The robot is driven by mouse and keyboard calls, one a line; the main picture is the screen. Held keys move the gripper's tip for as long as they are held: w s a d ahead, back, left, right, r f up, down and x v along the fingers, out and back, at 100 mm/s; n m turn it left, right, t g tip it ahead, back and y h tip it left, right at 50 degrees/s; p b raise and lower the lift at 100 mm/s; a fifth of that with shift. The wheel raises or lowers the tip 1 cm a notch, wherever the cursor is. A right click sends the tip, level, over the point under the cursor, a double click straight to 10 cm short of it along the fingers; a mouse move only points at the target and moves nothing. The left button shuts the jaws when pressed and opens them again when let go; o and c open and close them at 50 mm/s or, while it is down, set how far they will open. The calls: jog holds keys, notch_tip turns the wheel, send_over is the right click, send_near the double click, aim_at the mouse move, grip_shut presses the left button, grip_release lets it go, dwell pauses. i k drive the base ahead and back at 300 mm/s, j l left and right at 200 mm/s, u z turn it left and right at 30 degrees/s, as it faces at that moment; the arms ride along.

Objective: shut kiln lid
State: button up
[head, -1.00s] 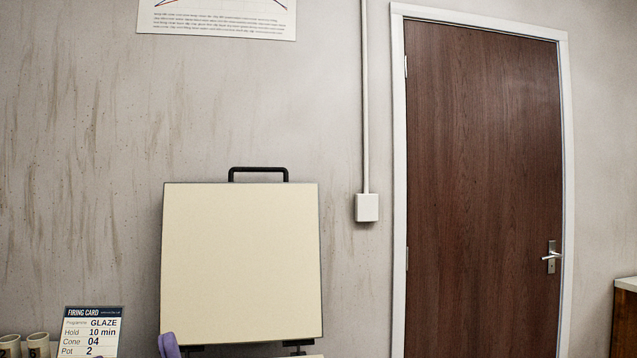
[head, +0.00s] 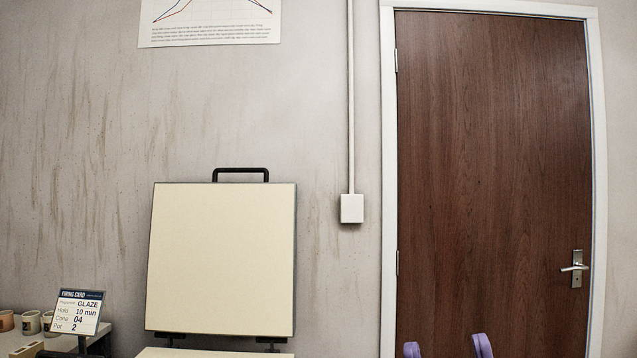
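The kiln lid (head: 222,260) stands upright and open, its cream inner face toward me. A black handle (head: 240,171) shows at its top edge, and dark hinges sit along its bottom edge. Only a pale strip of the kiln body (head: 215,353) shows below the lid; the rest is cut off by the frame. My gripper (head: 446,349) shows as two purple fingertips at the bottom edge, right of the lid and in front of the door. The fingertips are well apart with nothing visible between them. The gripper is away from the lid.
A wall box with conduit (head: 352,208) and a brown door (head: 490,180) are to the right.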

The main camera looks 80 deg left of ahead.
aim_at(222, 261)
jog(key=i+l+u, duration=0.1)
jog(key=i, duration=0.45)
jog(key=i+l+u, duration=0.1)
jog(key=i, duration=0.45)
jog(key=i+u, duration=0.2)
jog(key=u, duration=0.2)
jog(key=i+u, duration=0.2)
jog(key=u, duration=0.2)
jog(key=i+l+u, duration=0.15)
jog(key=u, duration=0.25)
jog(key=i+u, duration=0.15)
jog(key=u, duration=0.3)
jog(key=i+l+u, duration=0.1)
jog(key=u, duration=0.3)
jog(key=i+l+u, duration=0.15)
jog(key=u, duration=0.3)
jog(key=i, duration=0.1)
